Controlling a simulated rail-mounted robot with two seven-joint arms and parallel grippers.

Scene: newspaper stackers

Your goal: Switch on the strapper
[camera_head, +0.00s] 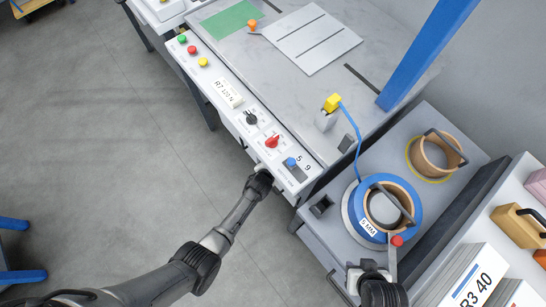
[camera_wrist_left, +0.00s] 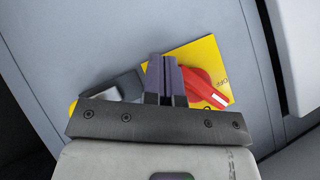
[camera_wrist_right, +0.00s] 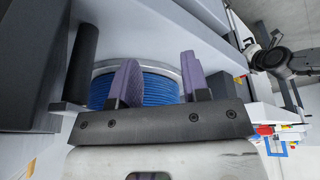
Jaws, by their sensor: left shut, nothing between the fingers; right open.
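The strapper's control panel (camera_head: 232,104) shows in the head view, with a black knob (camera_head: 251,117), a red knob (camera_head: 272,141) and a blue knob (camera_head: 291,162). My left gripper (camera_head: 261,169) is beside the panel's near end. In the left wrist view a red handle (camera_wrist_left: 203,88) with a white mark sits on a yellow plate (camera_wrist_left: 205,55) on a grey face. My left fingers (camera_wrist_left: 166,80) are shut and empty, overlapping the plate just left of the red handle; contact is unclear. My right gripper (camera_wrist_right: 155,85) is open and empty, facing a blue strap coil (camera_wrist_right: 150,90).
The blue coil (camera_head: 356,213) also shows in the head view on a grey stand, with a brown spool (camera_head: 433,154) behind it. Green, red and yellow buttons (camera_head: 192,49) are at the panel's far end. The floor at left is mostly clear.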

